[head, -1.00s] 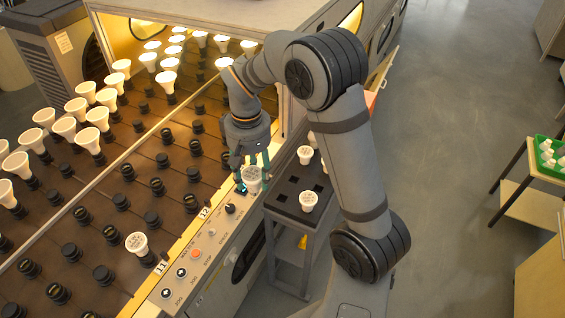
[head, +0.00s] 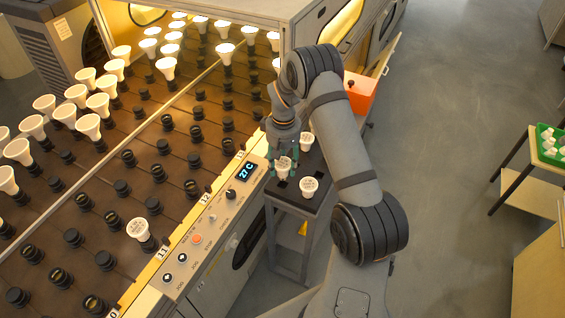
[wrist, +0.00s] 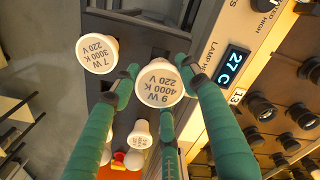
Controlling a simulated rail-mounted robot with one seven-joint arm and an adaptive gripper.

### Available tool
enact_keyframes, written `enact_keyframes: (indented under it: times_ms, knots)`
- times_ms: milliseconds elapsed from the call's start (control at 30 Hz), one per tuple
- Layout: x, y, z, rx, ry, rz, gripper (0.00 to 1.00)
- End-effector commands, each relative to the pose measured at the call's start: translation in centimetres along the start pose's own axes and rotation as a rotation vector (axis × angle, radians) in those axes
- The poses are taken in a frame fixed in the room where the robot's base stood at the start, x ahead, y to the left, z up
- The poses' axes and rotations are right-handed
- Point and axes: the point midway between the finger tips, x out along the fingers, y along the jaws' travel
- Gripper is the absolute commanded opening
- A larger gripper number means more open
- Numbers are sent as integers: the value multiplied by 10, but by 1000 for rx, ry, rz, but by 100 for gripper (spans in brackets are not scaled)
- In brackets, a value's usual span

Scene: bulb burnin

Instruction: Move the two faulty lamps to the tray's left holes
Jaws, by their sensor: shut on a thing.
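My gripper (head: 284,160) is shut on a white lamp (head: 284,168) over the left part of the dark tray (head: 316,207). In the wrist view the held lamp (wrist: 158,82) reads 9 W, 4000 K, 220 V, with green fingers around it. I cannot tell whether its base is in a hole or above it. A second lamp (head: 309,187), marked 7 W, 3000 K in the wrist view (wrist: 97,54), stands in the tray's near right. A third lamp (head: 306,141) stands at the tray's far side. An unlit lamp (head: 137,229) stands in the rack near label 11.
The control panel (head: 222,216), its display (head: 243,172) reading 27 C, borders the tray's left. An orange box (head: 360,95) stands behind. Lit lamps and empty sockets fill the rack at left. A green crate (head: 549,146) sits on a side table at right.

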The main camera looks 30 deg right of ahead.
Motion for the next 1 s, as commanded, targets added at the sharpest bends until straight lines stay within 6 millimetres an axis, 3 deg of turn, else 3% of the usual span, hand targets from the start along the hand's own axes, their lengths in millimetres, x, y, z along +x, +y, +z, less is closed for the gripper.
enact_keyframes:
  times_ms: [100, 567, 1000]
  knots:
    - [10, 0, 0, 0, 1, 0, 18]
    - [11, 0, 0, 0, 1, 0, 18]
    - [25, 0, 0, 0, 1, 0, 18]
